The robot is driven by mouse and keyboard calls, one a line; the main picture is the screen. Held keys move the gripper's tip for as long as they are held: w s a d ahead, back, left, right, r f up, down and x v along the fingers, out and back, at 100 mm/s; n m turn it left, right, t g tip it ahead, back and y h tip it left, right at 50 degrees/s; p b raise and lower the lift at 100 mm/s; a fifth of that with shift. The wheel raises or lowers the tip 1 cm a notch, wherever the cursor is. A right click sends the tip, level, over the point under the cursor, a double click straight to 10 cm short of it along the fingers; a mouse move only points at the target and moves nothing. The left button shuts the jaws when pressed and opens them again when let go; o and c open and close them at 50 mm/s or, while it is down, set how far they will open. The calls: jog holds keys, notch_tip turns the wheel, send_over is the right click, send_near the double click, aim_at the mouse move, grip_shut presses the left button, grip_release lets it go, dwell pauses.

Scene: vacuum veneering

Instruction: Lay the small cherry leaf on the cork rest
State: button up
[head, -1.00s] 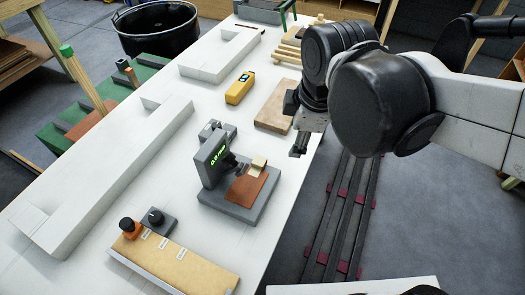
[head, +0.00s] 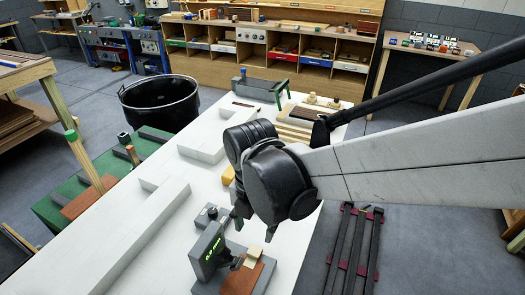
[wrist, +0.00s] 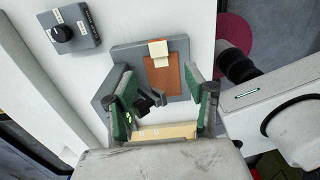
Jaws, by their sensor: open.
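The small cherry leaf (head: 243,278) is a thin red-brown sheet on the grey base plate of a thickness gauge. A small cream block lies over its far end. In the wrist view the leaf (wrist: 163,78) shows between my fingers. My gripper (head: 254,229) is open and empty, above the gauge, with its two green-padded fingers apart (wrist: 160,88). I cannot tell its height over the leaf. I cannot make out the cork rest now; a tan board seen earlier beyond the gauge is hidden behind my arm.
The gauge (head: 207,252) stands upright left of the leaf, close to my left finger. A dial block (wrist: 70,30) sits beyond it. White L-shaped blocks (head: 150,225) lie left, and stacked wood strips (head: 295,128) at the far end. A black bin (head: 160,105) stands beside the table.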

aim_at(254, 251)
jog(key=shift+w+a+f+b, duration=0.1)
jog(key=shift+f+b, duration=0.3)
jog(key=shift+f, duration=4.7)
jog(key=c, duration=1)
jog(key=shift+r, duration=0.15)
